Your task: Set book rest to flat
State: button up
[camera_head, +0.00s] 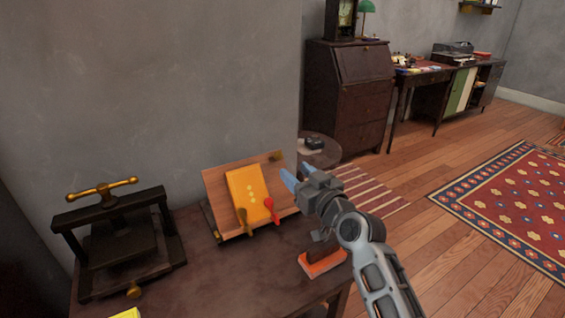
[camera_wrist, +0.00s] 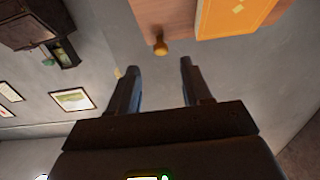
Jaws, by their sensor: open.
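The book rest (camera_head: 213,186) is a wooden board tilted up on the dark table, with a yellow-orange book (camera_head: 247,190) leaning on it. A brass peg and a red-tipped peg (camera_head: 270,207) stand at the book's lower edge. A small brass knob (camera_head: 275,156) sits at the board's upper right corner. My gripper (camera_head: 288,178) is open and empty, just right of the board in the head view. In the wrist view the board (camera_wrist: 172,14), the book (camera_wrist: 232,18) and a brass knob (camera_wrist: 160,46) appear beyond my open fingers (camera_wrist: 160,75), apart from them.
A black press with a brass handle (camera_head: 102,189) stands on the table (camera_head: 205,285) at left. An orange-red block (camera_head: 323,263) lies near the table's right edge, by my arm. A small round table (camera_head: 322,152) stands behind my gripper. The front of the table is mostly clear.

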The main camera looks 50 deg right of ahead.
aim_at(280, 156)
jog(key=x, duration=0.2)
jog(key=p+x, duration=0.1)
jog(key=x, duration=0.4)
jog(key=shift+w+r, duration=0.2)
jog(key=shift+r, duration=0.05)
jog(key=shift+c, duration=0.2)
grip_shut()
